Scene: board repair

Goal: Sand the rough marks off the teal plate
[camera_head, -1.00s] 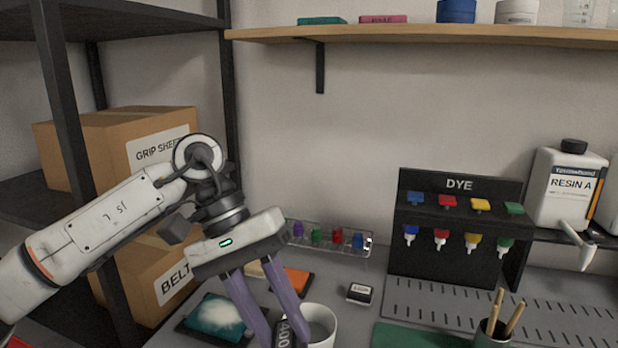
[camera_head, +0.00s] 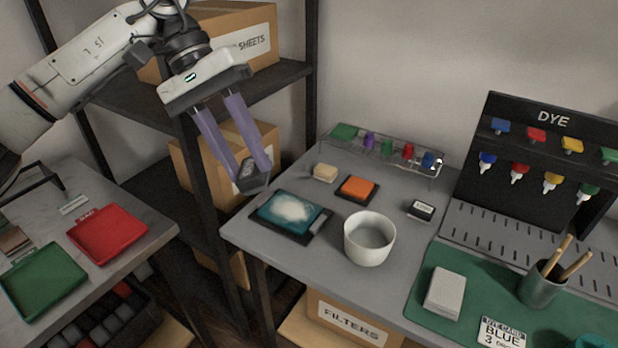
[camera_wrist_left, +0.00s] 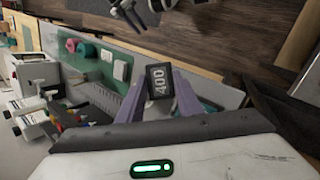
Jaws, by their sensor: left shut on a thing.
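The teal plate (camera_head: 292,214) lies in a dark tray on the grey bench, with a whitish cloudy patch of rough marks over its middle. My left gripper (camera_head: 254,176) is shut on a dark sanding block (camera_head: 251,180), held in the air above and to the left of the plate, apart from it. In the left wrist view the block (camera_wrist_left: 159,82) shows the number 400 between the purple fingers. My right gripper is not in the head view.
A white cup (camera_head: 369,240) stands right of the plate. An orange block (camera_head: 356,187), a cream block (camera_head: 325,172) and a small black-and-white block (camera_head: 421,209) lie behind. A side table at left holds a red tray (camera_head: 108,234) and a green tray (camera_head: 43,281).

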